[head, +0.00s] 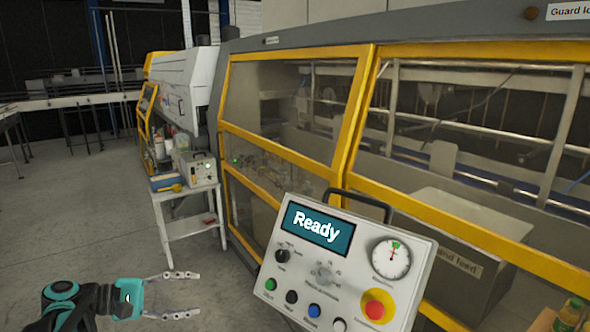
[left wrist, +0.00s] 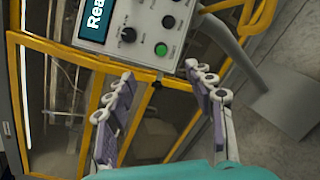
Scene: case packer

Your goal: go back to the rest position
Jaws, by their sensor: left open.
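My left gripper (head: 186,290) is at the lower left of the head view, over the grey floor and to the left of the control panel. Its two fingers are apart with nothing between them. In the left wrist view the open fingers (left wrist: 160,95) point toward the panel's lower edge, and they look apart from it. The control panel (head: 345,262) is a light grey box with a screen reading "Ready", several knobs and buttons, a dial and a red stop button. Part of it also shows in the left wrist view (left wrist: 170,28). My right gripper is not in view.
The case packer's yellow-framed guard doors (head: 290,100) run behind the panel. A small white table (head: 185,192) with a grey device (head: 196,168) stands at the left of the machine. Green-capped bottles (head: 572,312) show at the lower right. The floor (head: 80,220) at left is clear.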

